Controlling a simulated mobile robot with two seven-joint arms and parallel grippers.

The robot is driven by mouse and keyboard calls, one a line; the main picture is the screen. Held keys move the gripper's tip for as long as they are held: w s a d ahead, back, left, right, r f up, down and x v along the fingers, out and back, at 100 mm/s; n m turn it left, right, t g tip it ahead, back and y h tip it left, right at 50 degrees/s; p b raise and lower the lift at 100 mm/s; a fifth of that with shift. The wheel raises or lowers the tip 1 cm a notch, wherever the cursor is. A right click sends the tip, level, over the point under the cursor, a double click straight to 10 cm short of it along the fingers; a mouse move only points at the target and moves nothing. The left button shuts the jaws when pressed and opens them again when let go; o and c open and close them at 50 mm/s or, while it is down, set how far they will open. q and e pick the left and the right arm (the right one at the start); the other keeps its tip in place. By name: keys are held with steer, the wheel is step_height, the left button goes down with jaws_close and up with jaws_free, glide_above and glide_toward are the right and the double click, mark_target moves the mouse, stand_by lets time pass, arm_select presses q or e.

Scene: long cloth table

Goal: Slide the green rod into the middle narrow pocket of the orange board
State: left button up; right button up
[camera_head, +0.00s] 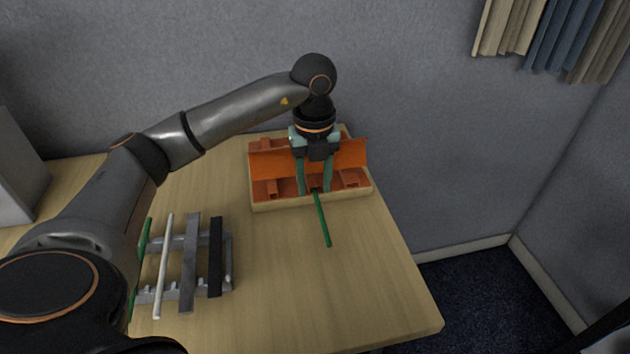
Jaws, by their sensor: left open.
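The green rod (322,222) points from the orange board (270,165) toward the front of the table. Its far end is at the middle of the board's front, between my left gripper's fingers; whether that end sits inside the pocket is hard to tell. Its near end sticks out over the table. My left gripper (315,188) is open, pointing down over the middle of the board, with one green finger on each side of the rod's far end. The gripper and wrist hide the board's middle. My right gripper is not in view.
A grey rack (228,265) on the left of the table holds several bars: another green one (146,236), a white one (164,265), a grey one (189,262) and a black one (215,257). The table's right edge is close to the board. The front right tabletop is clear.

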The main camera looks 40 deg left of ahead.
mark_target(314, 191)
arm_select(q)
steer(key=shift+d, duration=0.1)
step_height(314, 191, up, 12)
steer(key=p, duration=0.3)
steer(key=shift+r, duration=0.25)
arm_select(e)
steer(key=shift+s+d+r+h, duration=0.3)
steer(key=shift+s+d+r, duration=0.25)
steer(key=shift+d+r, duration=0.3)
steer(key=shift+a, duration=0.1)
